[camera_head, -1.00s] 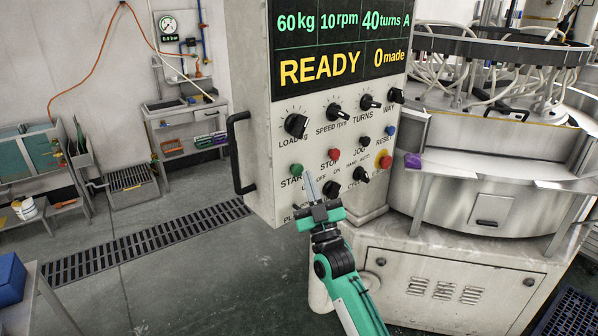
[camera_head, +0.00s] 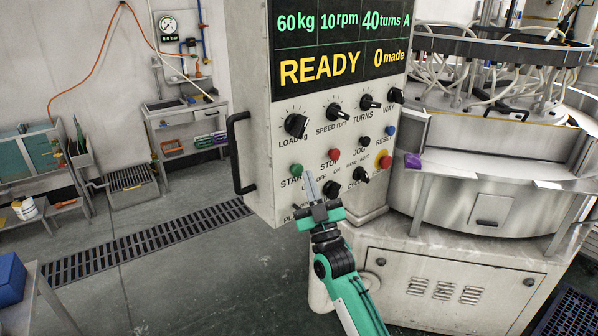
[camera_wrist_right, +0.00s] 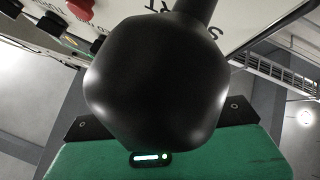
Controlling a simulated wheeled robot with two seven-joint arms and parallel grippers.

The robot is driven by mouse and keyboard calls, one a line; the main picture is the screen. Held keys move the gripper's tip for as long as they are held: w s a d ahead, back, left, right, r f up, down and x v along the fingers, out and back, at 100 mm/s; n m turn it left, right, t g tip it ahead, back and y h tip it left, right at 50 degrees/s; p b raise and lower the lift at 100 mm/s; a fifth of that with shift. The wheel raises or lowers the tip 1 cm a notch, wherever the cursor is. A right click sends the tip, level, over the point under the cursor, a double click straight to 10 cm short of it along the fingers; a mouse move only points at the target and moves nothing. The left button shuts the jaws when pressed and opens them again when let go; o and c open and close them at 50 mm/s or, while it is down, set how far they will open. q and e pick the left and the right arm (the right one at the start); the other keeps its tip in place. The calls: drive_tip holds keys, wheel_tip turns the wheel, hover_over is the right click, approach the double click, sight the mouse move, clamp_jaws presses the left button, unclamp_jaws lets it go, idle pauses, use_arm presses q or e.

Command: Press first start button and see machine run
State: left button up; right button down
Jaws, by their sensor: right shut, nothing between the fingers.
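The machine's control panel (camera_head: 345,135) stands in the middle, its display (camera_head: 338,45) reading READY and 0 made. The green start button (camera_head: 296,170) is at the panel's lower left. The red stop button (camera_head: 334,154) is to its right and also shows at the top of the right wrist view (camera_wrist_right: 80,8). My right gripper (camera_head: 309,178) is shut and empty, its thin fingertips just right of the green button; I cannot tell whether they touch the panel. In the wrist view a large dark shape hides the start button. My left gripper is out of view.
The round machine (camera_head: 490,200) stands right; open floor lies left.

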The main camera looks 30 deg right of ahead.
drive_tip(key=shift+w, duration=0.1)
idle(0.3)
drive_tip(key=shift+w, duration=0.35)
drive_tip(key=shift+w+a, duration=0.15)
drive_tip(key=shift+w, duration=0.25)
idle(0.7)
idle(0.3)
drive_tip(key=shift+s, duration=0.85)
drive_tip(key=shift+d, duration=0.2)
drive_tip(key=s, duration=0.3)
drive_tip(key=s+p, duration=0.1)
drive_tip(key=s, duration=0.1)
drive_tip(key=shift+d, duration=0.4)
idle(0.4)
